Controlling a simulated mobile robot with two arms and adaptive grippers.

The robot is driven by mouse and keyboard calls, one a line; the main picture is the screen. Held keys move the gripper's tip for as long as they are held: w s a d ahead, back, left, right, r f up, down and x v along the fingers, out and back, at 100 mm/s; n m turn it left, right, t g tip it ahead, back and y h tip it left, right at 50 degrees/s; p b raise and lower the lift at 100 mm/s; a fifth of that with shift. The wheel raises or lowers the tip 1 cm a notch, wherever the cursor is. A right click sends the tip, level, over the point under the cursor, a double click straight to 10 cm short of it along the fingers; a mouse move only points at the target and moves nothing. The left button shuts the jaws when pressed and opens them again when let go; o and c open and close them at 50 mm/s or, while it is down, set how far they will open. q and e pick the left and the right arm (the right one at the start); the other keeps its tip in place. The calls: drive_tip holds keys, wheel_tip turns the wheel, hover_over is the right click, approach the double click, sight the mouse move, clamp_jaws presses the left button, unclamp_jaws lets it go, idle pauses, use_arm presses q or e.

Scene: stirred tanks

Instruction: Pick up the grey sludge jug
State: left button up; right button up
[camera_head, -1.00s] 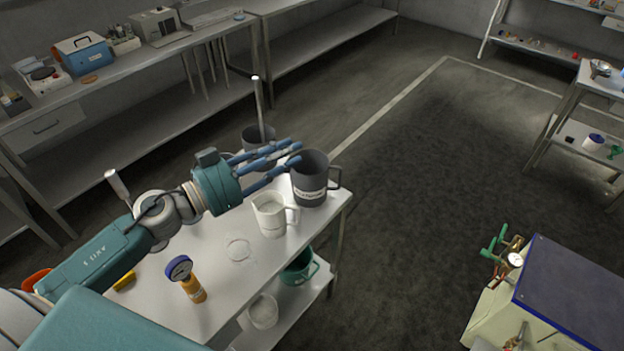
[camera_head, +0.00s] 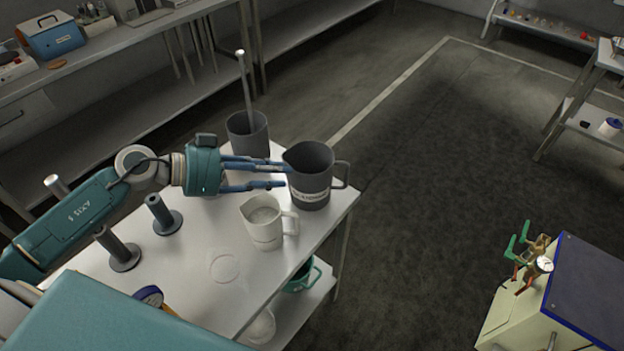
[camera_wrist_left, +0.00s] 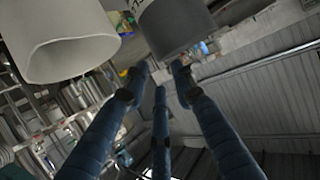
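The grey sludge jug (camera_head: 309,190) is a dark grey jug with a pale label and a handle on its right. It stands upright on the white table at the far right corner. My left gripper (camera_head: 286,174) points at its left side with blue fingers apart and tips close to the jug wall; I cannot tell whether they touch. In the left wrist view the jug (camera_wrist_left: 176,28) shows just beyond the fingertips (camera_wrist_left: 160,72), with nothing between the fingers. My right gripper is not in view.
A white jug (camera_head: 264,232) stands close in front of the grey jug and also shows in the wrist view (camera_wrist_left: 70,50). A dark grey pot (camera_head: 247,135) with an upright rod stands behind the gripper. Grey posts (camera_head: 162,215) stand under the arm. Bare floor lies right of the table.

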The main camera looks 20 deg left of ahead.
sight(314, 174)
use_arm(q)
drive_tip(key=p+x, duration=0.2)
drive_tip(key=x, duration=0.7)
drive_tip(key=shift+w+d, duration=0.15)
drive_tip(key=shift+d, duration=0.25)
clamp_jaws()
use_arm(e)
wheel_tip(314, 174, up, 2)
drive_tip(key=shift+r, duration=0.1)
use_arm(q)
drive_tip(key=shift+r, duration=0.1)
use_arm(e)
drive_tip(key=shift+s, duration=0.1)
